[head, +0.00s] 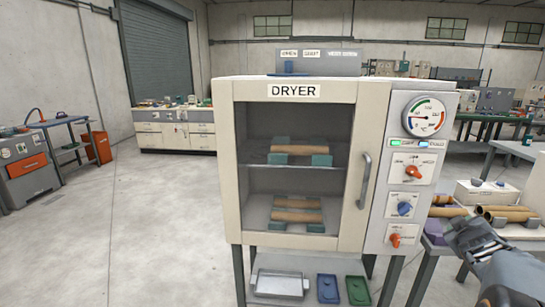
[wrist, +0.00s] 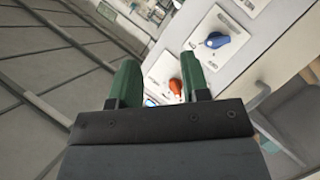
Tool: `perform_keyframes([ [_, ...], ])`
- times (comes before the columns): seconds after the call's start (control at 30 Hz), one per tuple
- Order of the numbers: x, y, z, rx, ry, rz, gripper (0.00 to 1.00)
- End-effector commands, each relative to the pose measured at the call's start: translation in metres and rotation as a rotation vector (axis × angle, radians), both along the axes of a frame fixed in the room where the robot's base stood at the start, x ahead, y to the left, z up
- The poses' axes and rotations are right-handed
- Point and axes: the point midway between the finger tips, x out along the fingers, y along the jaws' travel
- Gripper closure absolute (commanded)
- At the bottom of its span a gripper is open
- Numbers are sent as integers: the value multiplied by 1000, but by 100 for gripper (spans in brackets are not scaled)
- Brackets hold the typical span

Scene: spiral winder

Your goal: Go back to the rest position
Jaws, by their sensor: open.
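My gripper (head: 468,240) is at the right of the head view, in front of and to the right of the dryer's control panel. In the wrist view my gripper (wrist: 160,78) has its two green fingers apart with nothing held between them. The orange lower knob (wrist: 175,85) shows beyond the gap between the fingers, and the blue knob (wrist: 217,40) is above it. The dryer (head: 227,160) is a cream cabinet with its glass door closed. Brown tubes (head: 298,150) rest on green supports on both shelves inside.
A table with brown tubes (head: 508,211) and a purple holder (head: 438,232) stands close by my gripper. A metal tray (head: 280,284), a blue tray (head: 327,288) and a green tray (head: 357,290) lie under the dryer. The floor (head: 150,240) at left is clear.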

Motion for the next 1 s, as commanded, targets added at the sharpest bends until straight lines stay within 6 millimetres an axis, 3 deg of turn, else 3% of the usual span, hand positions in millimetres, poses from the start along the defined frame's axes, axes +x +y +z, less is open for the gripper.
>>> perform_keyframes([
  [0.07,-21,19,-17,158,78,-145,57],
  [0.17,-50,69,-40,378,207,-283,57],
  [0.3,-93,165,-58,654,410,-371,57],
  [0.5,-145,277,-54,856,638,-310,57],
  [0.6,-157,314,-41,875,673,-219,57],
  [0.8,-160,343,-22,837,666,-94,57],
  [1.0,-159,348,-21,828,671,-74,57],
])
